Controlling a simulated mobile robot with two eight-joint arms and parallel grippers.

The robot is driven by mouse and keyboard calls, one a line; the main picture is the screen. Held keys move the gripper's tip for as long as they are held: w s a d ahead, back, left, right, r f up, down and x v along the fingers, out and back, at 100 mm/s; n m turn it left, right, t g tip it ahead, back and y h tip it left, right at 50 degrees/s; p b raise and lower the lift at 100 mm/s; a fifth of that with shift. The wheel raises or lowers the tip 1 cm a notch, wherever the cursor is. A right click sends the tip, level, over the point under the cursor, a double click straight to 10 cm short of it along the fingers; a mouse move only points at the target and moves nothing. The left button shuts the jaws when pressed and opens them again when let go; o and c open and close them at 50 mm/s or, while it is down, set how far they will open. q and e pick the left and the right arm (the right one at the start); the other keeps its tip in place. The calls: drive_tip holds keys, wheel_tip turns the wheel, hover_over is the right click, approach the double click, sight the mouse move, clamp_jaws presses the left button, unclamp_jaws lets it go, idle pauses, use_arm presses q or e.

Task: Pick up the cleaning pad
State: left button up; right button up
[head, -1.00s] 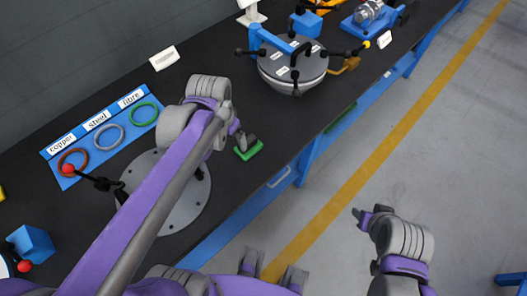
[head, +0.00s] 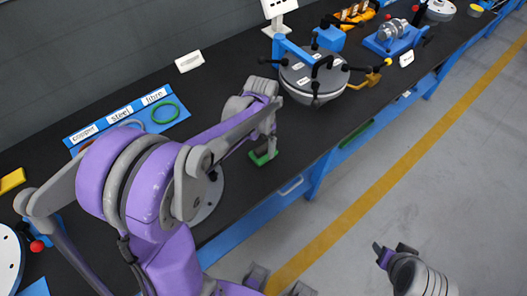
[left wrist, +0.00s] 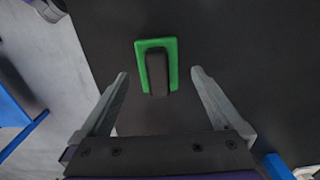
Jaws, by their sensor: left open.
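In the left wrist view the pad (left wrist: 171,49) lies ahead, between the lines of the two fingers. The left gripper (left wrist: 158,88) is open, with the fingertips on either side of the dark block's near end and nothing held. My right gripper (head: 388,252) is away from the bench, over the floor at lower right; its jaw opening is unclear.
A blue board (head: 178,108) with labelled rings lies at the back left. A grey flanged disc (head: 207,200) is partly behind my left arm. A domed grey shell (head: 312,80) with a blue clamp stands beyond the pad. Bare black bench surrounds the pad.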

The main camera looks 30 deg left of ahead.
sight(263, 147)
use_arm(q)
drive_tip(key=f, duration=0.3)
drive_tip(key=shift+w+d+f, duration=0.2)
drive_tip(key=shift+f, duration=0.2)
drive_tip(key=c, duration=1.5)
wheel_tip(263, 147, up, 10)
drive_tip(key=shift+r+p, duration=0.1)
drive_tip(key=shift+p, duration=0.2)
drive_tip(key=shift+c, duration=0.2)
